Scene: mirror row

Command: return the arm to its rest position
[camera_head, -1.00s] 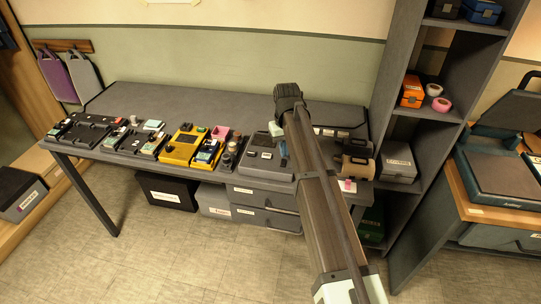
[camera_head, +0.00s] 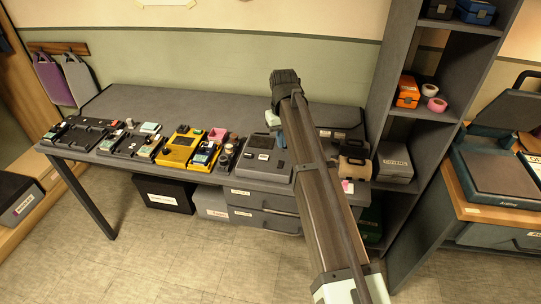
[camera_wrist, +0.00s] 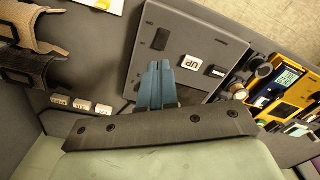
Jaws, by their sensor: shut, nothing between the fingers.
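My arm (camera_head: 322,205) reaches up from the lower right in the head view, out over the grey table (camera_head: 185,103). My gripper (camera_wrist: 158,68) shows in the wrist view as two blue fingers side by side, shut with nothing between them. The fingers are above the grey panel box (camera_wrist: 190,50), which carries a white "UP" label; whether they touch it I cannot tell. In the head view the gripper is mostly hidden behind my arm, beside the panel box (camera_head: 262,158).
To the right are a tan-handled case (camera_head: 354,165), a grey box (camera_head: 394,163) and a tall shelf (camera_head: 388,60). The table's back strip is clear.

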